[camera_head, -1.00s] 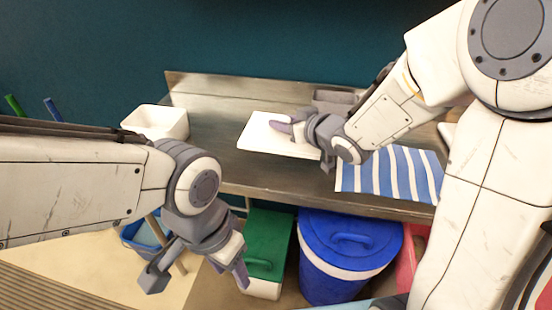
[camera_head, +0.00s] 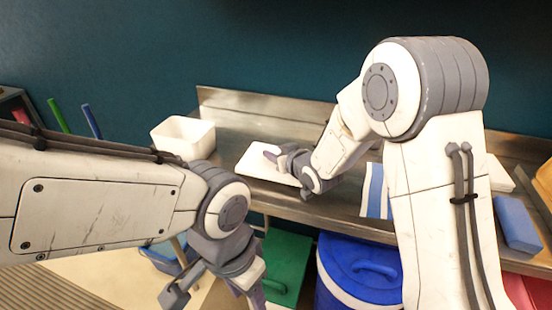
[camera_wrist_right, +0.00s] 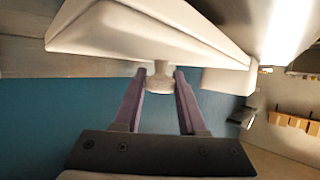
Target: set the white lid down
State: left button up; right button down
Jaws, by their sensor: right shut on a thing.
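The white lid (camera_head: 250,166) is a flat, pale slab over the steel counter, just right of the white bin (camera_head: 186,138). My right gripper (camera_head: 271,157) is shut on the lid's knob. In the right wrist view the knob sits between the purple fingers (camera_wrist_right: 160,78), with the lid (camera_wrist_right: 150,35) spread beyond it. I cannot tell whether the lid touches the counter. My left gripper (camera_head: 218,292) hangs in front of the counter, its fingers apart and empty.
The steel counter (camera_head: 325,205) has a raised back edge. A blue-striped cloth (camera_head: 375,190) lies right of the lid, partly hidden by my right arm. A blue sponge-like block (camera_head: 517,223) lies at the right. A blue barrel (camera_head: 360,270) and green box (camera_head: 288,262) stand below.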

jog(key=shift+f, duration=0.95)
jog(key=shift+f, duration=0.2)
jog(key=shift+c, duration=2.4)
grip_release()
